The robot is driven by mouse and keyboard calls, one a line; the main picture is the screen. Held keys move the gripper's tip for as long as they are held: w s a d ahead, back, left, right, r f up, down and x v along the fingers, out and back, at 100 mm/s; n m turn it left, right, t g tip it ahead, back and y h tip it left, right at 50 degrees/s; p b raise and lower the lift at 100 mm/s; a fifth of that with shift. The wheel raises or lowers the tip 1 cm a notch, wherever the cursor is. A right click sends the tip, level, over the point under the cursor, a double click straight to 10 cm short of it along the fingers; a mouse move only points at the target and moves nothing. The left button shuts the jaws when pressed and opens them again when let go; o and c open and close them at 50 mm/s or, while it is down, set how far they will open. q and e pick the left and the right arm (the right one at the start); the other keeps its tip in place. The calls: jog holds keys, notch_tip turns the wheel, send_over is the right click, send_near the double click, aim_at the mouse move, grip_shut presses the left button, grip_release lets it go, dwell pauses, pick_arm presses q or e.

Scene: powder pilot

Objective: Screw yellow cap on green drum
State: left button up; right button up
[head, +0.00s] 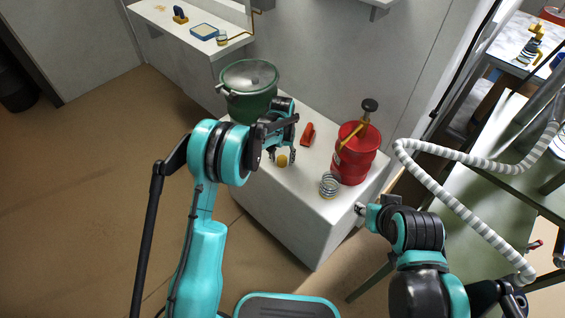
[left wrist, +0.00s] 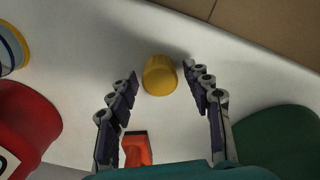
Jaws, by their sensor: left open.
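The yellow cap (head: 282,160) lies on the white block's top near its front left edge. In the left wrist view the yellow cap (left wrist: 160,75) sits between and a little beyond my open fingertips, touching neither. My left gripper (head: 284,156) is open and empty, pointing down at it; it also shows in the left wrist view (left wrist: 160,78). The green drum (head: 249,88) stands at the back left of the block, with a grey top; it shows partly in the left wrist view (left wrist: 280,143). My right gripper (head: 362,209) is beside the block's right edge; its fingers are too small to read.
A red drum (head: 352,158) with a dark-knobbed yellow tool stands at the block's right. A striped jar (head: 329,185) stands before it. An orange-red object (head: 307,133) lies behind the cap. A striped hose (head: 450,190) hangs at the right. The block's front top (head: 300,205) is clear.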

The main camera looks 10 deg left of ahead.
aim_at(282, 158)
pick_arm(q)
grip_shut()
jog(key=shift+r, duration=0.1)
jog(key=shift+r+p, duration=1.95)
jog(key=shift+r, duration=1.5)
